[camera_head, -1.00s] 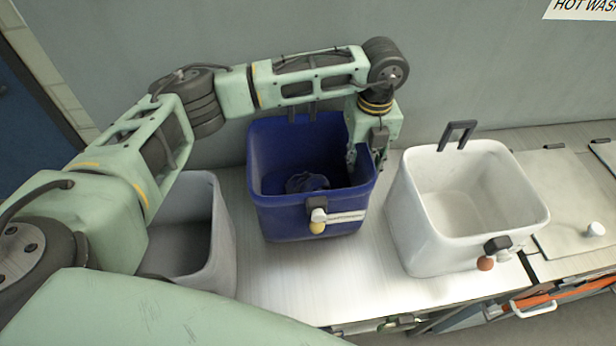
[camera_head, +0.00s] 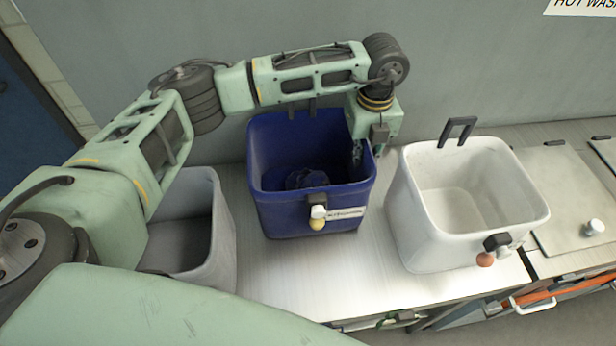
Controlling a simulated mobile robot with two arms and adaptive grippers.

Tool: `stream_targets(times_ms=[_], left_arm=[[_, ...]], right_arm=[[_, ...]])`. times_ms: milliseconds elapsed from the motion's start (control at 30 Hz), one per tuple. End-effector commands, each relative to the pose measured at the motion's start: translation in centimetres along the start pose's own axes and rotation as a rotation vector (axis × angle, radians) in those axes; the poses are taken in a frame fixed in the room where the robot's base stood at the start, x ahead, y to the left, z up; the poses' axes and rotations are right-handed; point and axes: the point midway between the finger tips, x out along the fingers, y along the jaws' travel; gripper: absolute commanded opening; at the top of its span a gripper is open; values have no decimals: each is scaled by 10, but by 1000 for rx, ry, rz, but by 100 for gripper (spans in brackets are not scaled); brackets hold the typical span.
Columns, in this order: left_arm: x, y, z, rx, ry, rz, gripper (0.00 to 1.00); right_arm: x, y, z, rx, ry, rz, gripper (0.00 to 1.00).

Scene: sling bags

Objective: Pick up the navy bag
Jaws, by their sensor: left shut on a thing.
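The navy bag (camera_head: 310,218) is an open, box-shaped bag standing upright in the middle of the counter. It has a dark handle at the back and a white label with a white and yellow toggle on its front. A dark blue rounded lump (camera_head: 305,178) lies inside it. My left gripper (camera_head: 362,152) points down at the bag's right rim and is shut on that wall; its fingertips are partly hidden. The bag's base looks to be at the counter, but I cannot tell whether it touches. My right gripper is not in view.
A white bag (camera_head: 430,235) with a red toggle stands on the right, close to my left gripper. A grey bag (camera_head: 222,245) stands on the left, partly behind my left arm. The metal counter (camera_head: 290,285) is bare in front. A wall rises behind.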

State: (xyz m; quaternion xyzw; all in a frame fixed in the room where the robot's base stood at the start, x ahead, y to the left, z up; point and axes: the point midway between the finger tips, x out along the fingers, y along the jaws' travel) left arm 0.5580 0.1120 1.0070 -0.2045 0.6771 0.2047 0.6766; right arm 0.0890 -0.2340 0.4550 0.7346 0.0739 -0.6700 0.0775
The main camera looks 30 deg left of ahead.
Motion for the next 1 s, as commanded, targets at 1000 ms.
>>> stream_targets(times_ms=[1000], left_arm=[[-54, -5, -25, 5, -3, -2, 0]], right_arm=[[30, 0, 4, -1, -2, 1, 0]])
